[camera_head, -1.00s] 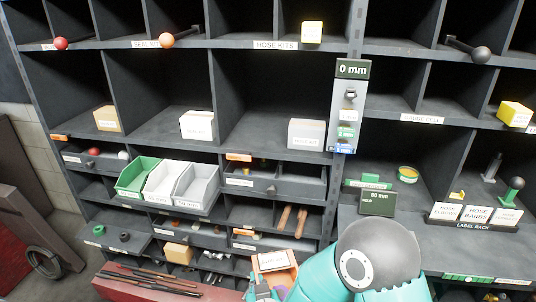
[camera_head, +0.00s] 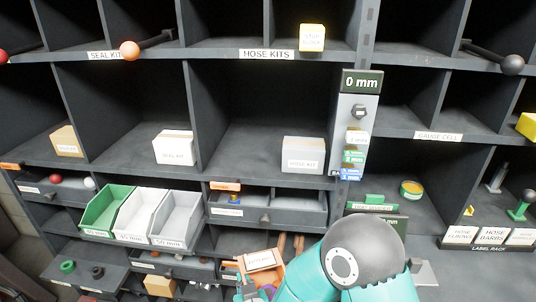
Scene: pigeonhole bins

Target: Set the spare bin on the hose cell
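An orange bin with a white label (camera_head: 262,260) is at the bottom centre, in front of the lower shelves; I take it to be the spare bin. My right gripper (camera_head: 246,291), teal, is at its lower left side and appears shut on it; the fingertips are partly hidden. My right forearm covers the area to its right. The HOSE KITS label (camera_head: 266,54) is on a shelf edge above. The cell below it (camera_head: 255,145) has a boxed hose kit (camera_head: 303,155) at its right and bare floor at left. My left gripper is not in view.
Green, white and grey bins (camera_head: 140,215) jut out at left. A drawer (camera_head: 265,207) lies under the hose kit's cell. A yellow block (camera_head: 312,37) stands on the shelf above. A gauge panel reading 0 mm (camera_head: 359,110) is on the right post.

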